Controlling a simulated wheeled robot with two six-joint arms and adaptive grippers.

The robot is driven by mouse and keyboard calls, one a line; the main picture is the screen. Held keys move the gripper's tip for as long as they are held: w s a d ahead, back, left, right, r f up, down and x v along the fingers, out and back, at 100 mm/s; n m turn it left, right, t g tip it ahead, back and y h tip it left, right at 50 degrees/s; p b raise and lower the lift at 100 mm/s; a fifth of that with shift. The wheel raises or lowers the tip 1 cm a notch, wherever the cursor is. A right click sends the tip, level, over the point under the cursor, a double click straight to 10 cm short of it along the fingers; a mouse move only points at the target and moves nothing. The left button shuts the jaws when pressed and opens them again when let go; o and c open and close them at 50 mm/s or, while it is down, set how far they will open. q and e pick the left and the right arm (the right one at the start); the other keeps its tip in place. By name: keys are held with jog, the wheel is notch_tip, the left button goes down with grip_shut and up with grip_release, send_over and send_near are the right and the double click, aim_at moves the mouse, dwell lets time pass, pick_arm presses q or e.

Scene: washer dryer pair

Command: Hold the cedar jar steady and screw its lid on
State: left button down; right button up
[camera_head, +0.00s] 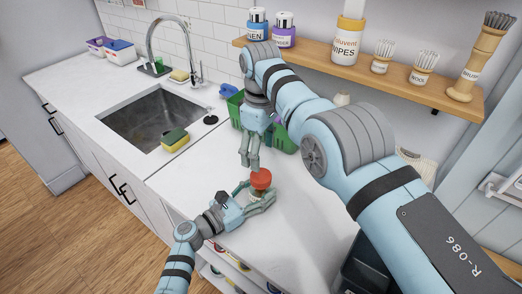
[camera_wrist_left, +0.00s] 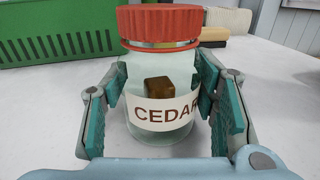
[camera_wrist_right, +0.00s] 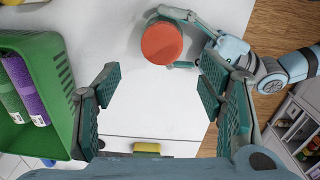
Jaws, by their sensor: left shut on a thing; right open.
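The cedar jar (camera_wrist_left: 160,80) is clear glass with a white CEDAR label and a brown block inside. It stands upright on the white counter. Its red ribbed lid (camera_wrist_left: 158,26) sits on the jar mouth, with a thin metallic band showing below it. My left gripper (camera_head: 256,202) is shut around the jar body, one finger pad on each side. My right gripper (camera_head: 249,166) is open and empty, pointing down beside and above the lid. In the right wrist view the lid (camera_wrist_right: 161,43) lies beyond the open fingers.
A green basket (camera_wrist_right: 40,100) with purple and green rolls stands on the counter near my right gripper. A sink (camera_head: 150,120) with a sponge (camera_head: 175,140) is at the left. A wooden shelf (camera_head: 405,88) with several containers runs above.

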aim_at(261, 175)
jog(key=n, duration=0.3)
jog(key=shift+s+n, duration=0.15)
jog(key=shift+n, duration=0.15)
notch_tip(261, 175, down, 8)
dwell(0.4)
